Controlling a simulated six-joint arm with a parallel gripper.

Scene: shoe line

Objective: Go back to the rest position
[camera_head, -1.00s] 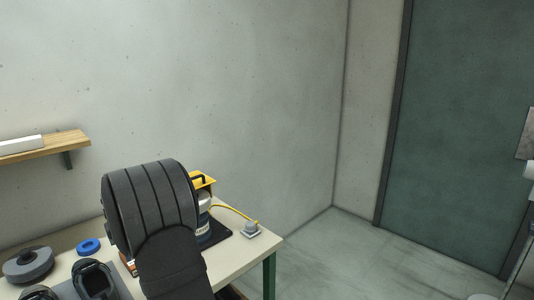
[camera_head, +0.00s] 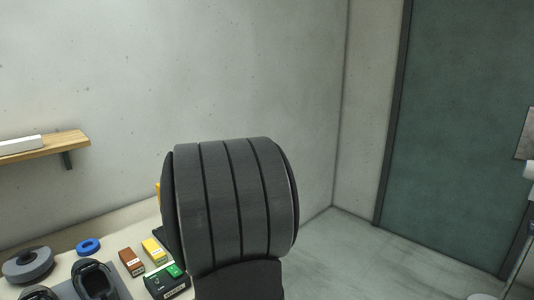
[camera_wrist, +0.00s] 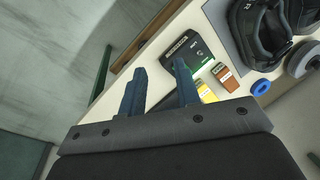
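My gripper (camera_wrist: 160,66) shows in the wrist view, with its two dark blue fingers spread apart and nothing between them. It hangs over the edge of the cream table (camera_wrist: 203,22), with the floor also below it. In the head view my dark grey arm covers the table's right part and hides the gripper.
Black shoes (camera_head: 94,279) stand on a grey mat at the left. Nearby are a blue ring (camera_head: 88,246), a grey round object (camera_head: 28,265), a brown box (camera_head: 132,262), a yellow box (camera_head: 153,251) and a black-green box (camera_head: 167,282). A wooden shelf (camera_head: 45,146) is on the wall.

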